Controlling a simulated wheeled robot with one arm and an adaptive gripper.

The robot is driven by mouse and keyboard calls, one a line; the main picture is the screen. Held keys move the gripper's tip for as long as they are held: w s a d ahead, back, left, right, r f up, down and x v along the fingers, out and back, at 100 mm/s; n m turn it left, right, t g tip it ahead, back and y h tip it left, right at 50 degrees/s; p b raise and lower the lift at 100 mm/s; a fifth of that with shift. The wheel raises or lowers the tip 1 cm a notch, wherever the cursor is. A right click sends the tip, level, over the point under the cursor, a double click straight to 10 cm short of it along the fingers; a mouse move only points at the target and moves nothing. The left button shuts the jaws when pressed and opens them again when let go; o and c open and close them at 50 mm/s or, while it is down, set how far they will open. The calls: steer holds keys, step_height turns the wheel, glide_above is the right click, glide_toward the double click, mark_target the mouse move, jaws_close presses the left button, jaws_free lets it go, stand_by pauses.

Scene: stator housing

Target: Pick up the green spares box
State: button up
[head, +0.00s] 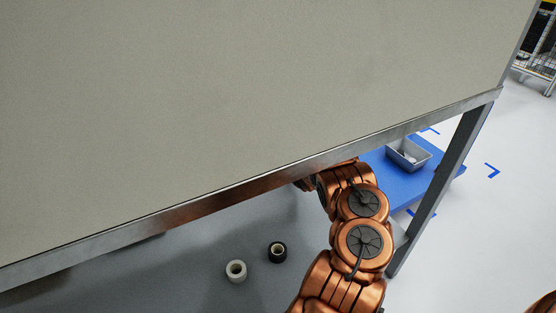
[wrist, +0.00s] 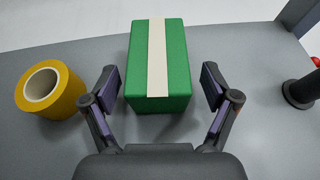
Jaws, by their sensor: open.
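The green spares box (wrist: 177,70) shows in the wrist view, upper middle, with a pale stripe (wrist: 157,60) running along its top. It rests on a grey surface (wrist: 225,140). My gripper (wrist: 164,84) is open, with one finger on each side of the near part of the box. Gaps show between both fingers and the box. In the head view the box and the gripper are hidden under the large grey tabletop (head: 230,90), with my copper arm reaching beneath its edge.
A yellow tape roll (wrist: 65,95) lies left of the box, close to my left finger. A dark post-like object (wrist: 300,90) stands at the right. In the head view, a white roll (head: 236,271) and a black roll (head: 277,252) lie below the tabletop. A grey bin (head: 409,157) sits on a blue platform (head: 385,180).

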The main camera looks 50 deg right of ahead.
steer(key=shift+w+d+f, duration=0.15)
steer(key=shift+w+f, duration=0.25)
steer(key=shift+w, duration=0.2)
steer(key=shift+w+d+f, duration=0.15)
steer(key=shift+w+d, duration=0.1)
steer(key=shift+w, duration=0.3)
steer(key=c, duration=1.2)
steer(key=shift+r+b, duration=0.2)
steer(key=shift+b, duration=0.15)
